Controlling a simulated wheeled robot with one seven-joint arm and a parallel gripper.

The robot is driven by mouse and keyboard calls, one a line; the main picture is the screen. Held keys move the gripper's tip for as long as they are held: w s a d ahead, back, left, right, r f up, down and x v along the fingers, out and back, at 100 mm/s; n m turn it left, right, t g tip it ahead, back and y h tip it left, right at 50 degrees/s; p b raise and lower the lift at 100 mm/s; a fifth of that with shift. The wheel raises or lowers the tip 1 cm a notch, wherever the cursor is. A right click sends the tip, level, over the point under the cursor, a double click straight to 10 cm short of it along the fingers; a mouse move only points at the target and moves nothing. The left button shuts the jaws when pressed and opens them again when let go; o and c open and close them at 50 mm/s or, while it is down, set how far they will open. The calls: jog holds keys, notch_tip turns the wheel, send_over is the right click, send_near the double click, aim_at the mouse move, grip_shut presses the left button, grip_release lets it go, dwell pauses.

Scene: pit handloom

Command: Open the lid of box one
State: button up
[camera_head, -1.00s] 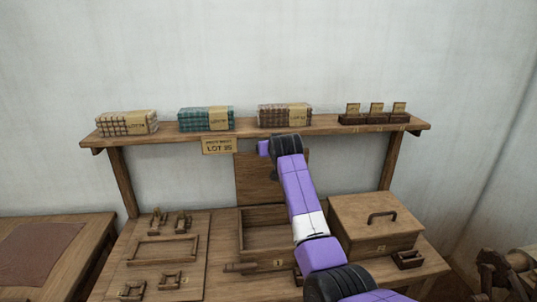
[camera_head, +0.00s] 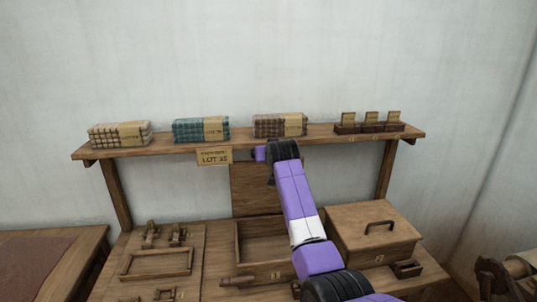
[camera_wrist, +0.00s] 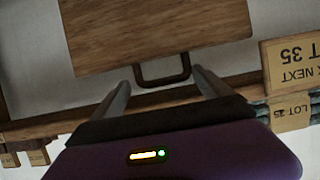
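Box one (camera_head: 275,277), a wooden box marked 1, stands on the bench in the middle, its open inside in view. Its wooden lid (camera_head: 252,190) stands raised upright at the back edge, partly covered by my arm. In the wrist view the lid (camera_wrist: 150,32) fills the top, with a dark U-shaped handle (camera_wrist: 163,82) at its edge. My gripper (camera_wrist: 160,78) is open, with one finger on each side of the handle and visible gaps to it. In the head view the fingers are hidden behind my wrist.
A closed box marked 2 (camera_head: 370,238) stands to the right. Above is a shelf (camera_head: 160,143) with cloth stacks (camera_head: 202,129) and small card holders (camera_head: 370,124); a LOT 35 sign (camera_head: 214,157) hangs from it, close to my wrist. A board with wooden fittings (camera_head: 157,262) lies left.

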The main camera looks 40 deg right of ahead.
jog(key=shift+a+f, duration=0.15)
jog(key=shift+f, duration=0.1)
jog(key=b+v, duration=0.1)
jog(key=v, duration=0.6)
jog(key=shift+s+a+r, duration=0.15)
jog(key=shift+s+r, duration=0.05)
jog(key=shift+s, duration=0.1)
dwell(0.5)
